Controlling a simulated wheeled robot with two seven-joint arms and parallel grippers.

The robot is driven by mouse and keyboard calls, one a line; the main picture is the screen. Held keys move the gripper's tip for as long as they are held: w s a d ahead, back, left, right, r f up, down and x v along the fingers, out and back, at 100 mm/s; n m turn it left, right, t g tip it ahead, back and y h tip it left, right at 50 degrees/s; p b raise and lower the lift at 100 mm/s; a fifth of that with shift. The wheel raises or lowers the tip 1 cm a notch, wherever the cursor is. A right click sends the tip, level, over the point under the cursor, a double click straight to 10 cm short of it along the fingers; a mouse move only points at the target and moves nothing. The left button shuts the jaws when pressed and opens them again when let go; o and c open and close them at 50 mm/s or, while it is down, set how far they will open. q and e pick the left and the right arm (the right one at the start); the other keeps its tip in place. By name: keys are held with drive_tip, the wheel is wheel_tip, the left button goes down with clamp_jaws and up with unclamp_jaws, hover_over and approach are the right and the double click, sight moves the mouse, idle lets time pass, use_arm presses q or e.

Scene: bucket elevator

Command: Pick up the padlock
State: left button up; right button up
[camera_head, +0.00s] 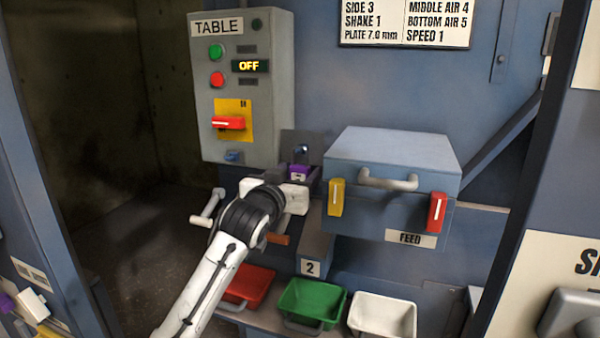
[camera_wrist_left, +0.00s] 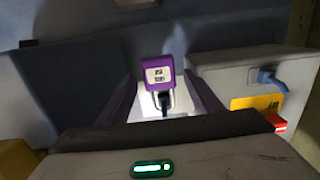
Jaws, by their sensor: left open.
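The padlock is purple with a pale label. In the head view the padlock (camera_head: 299,172) is against the machine, right of the TABLE box and left of the FEED box. In the left wrist view the padlock (camera_wrist_left: 158,70) shows its label and a metal shackle below it in the picture. My left gripper (camera_head: 297,184) is open at the padlock. In the left wrist view its fingers (camera_wrist_left: 162,88) lie either side of the padlock; I cannot tell whether they touch it.
The TABLE control box (camera_head: 275,90) stands left of the padlock, with a blue part (camera_head: 233,156) at its lower edge. The FEED box (camera_head: 390,160) juts out at right. Red (camera_head: 262,278), green (camera_head: 325,292) and white (camera_head: 395,308) bins sit below.

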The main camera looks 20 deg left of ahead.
use_arm(q)
drive_tip(key=c, duration=1.2)
drive_tip(key=shift+r, duration=0.15)
drive_tip(key=shift+r, duration=0.7)
drive_tip(key=s+b, duration=0.1)
drive_tip(key=s, duration=1.7)
drive_tip(key=shift+y, duration=0.3)
drive_tip(key=s+f, duration=0.5)
drive_tip(key=f, duration=0.1)
drive_tip(key=s+f, duration=0.6)
drive_tip(key=s+d+f, duration=0.1)
drive_tip(key=s+f, duration=0.5)
drive_tip(key=f, duration=0.1)
drive_tip(key=shift+s+f, duration=0.1)
drive_tip(key=shift+s, duration=0.15)
